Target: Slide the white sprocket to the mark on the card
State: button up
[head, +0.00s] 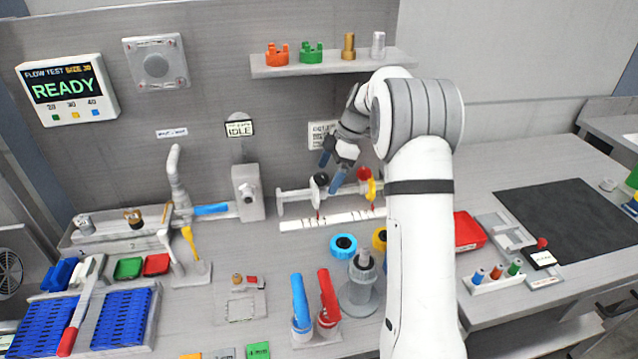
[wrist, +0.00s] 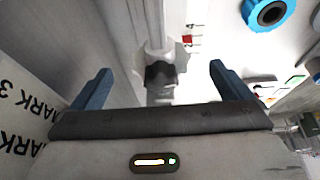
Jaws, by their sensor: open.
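A white disc-like piece with a black knob, which looks like the white sprocket (head: 316,188), sits on a horizontal white rail (head: 295,195) at the back of the bench. In the wrist view the black knob (wrist: 160,75) lies between the fingers, with the white rod running away above it. My gripper (head: 331,170) is open, its blue fingers at the rail beside the knob; in the wrist view the fingers (wrist: 160,72) stand wide apart. The card (head: 318,132) on the back wall is partly hidden by my arm; the wrist view shows a card (wrist: 20,115) reading "MARK 3".
A white marked strip (head: 330,220) lies below. A blue ring (head: 343,246) and a grey stand (head: 362,285) are in front. A shelf (head: 330,66) hangs above.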

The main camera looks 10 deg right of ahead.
aim_at(315, 186)
jog(key=shift+a, duration=1.15)
jog(key=shift+d+p+x, duration=0.15)
jog(key=shift+p+x, duration=0.05)
jog(key=shift+x, duration=1)
jog(key=shift+d+p+x, duration=0.15)
jog(key=shift+x, duration=1.05)
jog(key=shift+f, duration=0.1)
jog(key=c, duration=1.4)
jog(key=shift+a+f+b, duration=0.15)
jog(key=shift+b, duration=0.75)
jog(key=o, duration=1.4)
